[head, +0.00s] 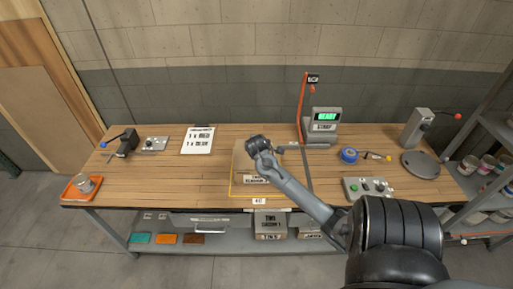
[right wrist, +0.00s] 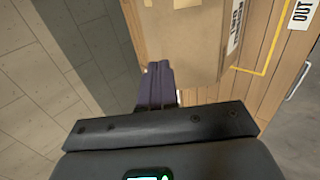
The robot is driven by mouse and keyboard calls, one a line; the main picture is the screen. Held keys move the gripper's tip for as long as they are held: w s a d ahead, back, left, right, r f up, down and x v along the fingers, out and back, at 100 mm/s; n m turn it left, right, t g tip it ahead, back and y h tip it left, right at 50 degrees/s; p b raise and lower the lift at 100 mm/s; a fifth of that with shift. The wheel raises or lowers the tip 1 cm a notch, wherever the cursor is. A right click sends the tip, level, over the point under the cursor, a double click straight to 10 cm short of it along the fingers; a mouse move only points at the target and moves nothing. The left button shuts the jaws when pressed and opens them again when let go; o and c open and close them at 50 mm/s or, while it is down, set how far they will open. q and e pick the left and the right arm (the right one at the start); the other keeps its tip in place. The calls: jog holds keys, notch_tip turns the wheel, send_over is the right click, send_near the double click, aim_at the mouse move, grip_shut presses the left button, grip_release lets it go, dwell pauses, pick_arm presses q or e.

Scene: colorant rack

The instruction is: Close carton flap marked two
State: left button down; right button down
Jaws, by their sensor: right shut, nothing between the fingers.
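The cardboard carton (head: 240,161) sits inside a yellow outline at the middle of the bench, partly hidden behind my right arm. In the right wrist view the carton (right wrist: 190,45) fills the upper middle, with a printed label on its side. My right gripper (right wrist: 158,68) is shut and empty, its dark fingers at the carton's left edge; I cannot tell whether they touch it. In the head view my right wrist is over the carton. The flaps and the mark two cannot be made out. My left gripper is in neither view.
A red post and a scale with a green display (head: 326,115) stand behind the carton to the right. A blue tape roll (head: 349,155) and a button box (head: 368,188) lie farther right. A white sheet (head: 198,140) lies left; the bench between it and the carton is clear.

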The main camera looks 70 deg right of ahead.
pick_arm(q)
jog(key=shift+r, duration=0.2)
pick_arm(e)
jog(key=x, duration=0.8)
jog(key=shift+w+d+f, duration=0.1)
jog(key=shift+d, duration=0.1)
